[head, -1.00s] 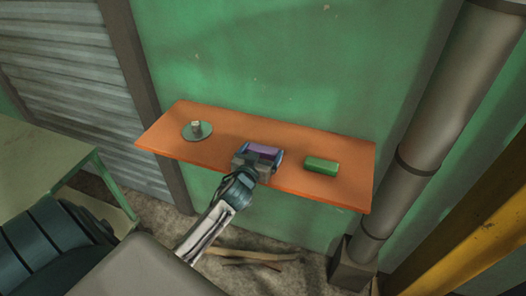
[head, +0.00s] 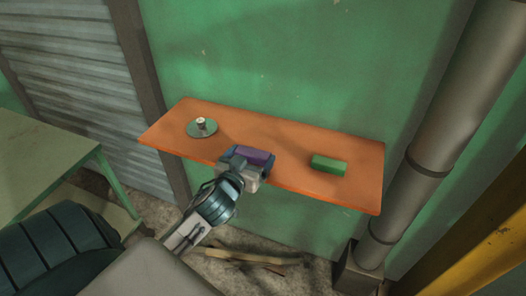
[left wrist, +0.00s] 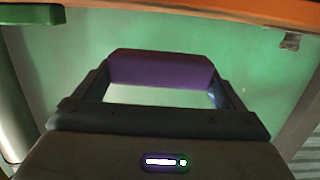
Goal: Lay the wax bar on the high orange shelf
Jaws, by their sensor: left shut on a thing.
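The wax bar, a purple block (head: 256,153), is held between the fingers of my left gripper (head: 250,160). In the left wrist view the bar (left wrist: 160,70) spans the gap between the two fingertips. The orange shelf (head: 290,140) is fixed along the green wall. My left gripper and the bar overlap the shelf's front edge in the head view. I cannot tell the exact height of the bar above the shelf. The shelf's edge (left wrist: 220,12) also runs along the top of the left wrist view. My right gripper is not in view.
A green block (head: 329,164) lies on the shelf's right part. A round green dish (head: 202,130) with a small pale object stands on the left part. Shelf surface between them is bare. A grey pipe (head: 435,145) stands right, a green table (head: 40,165) left.

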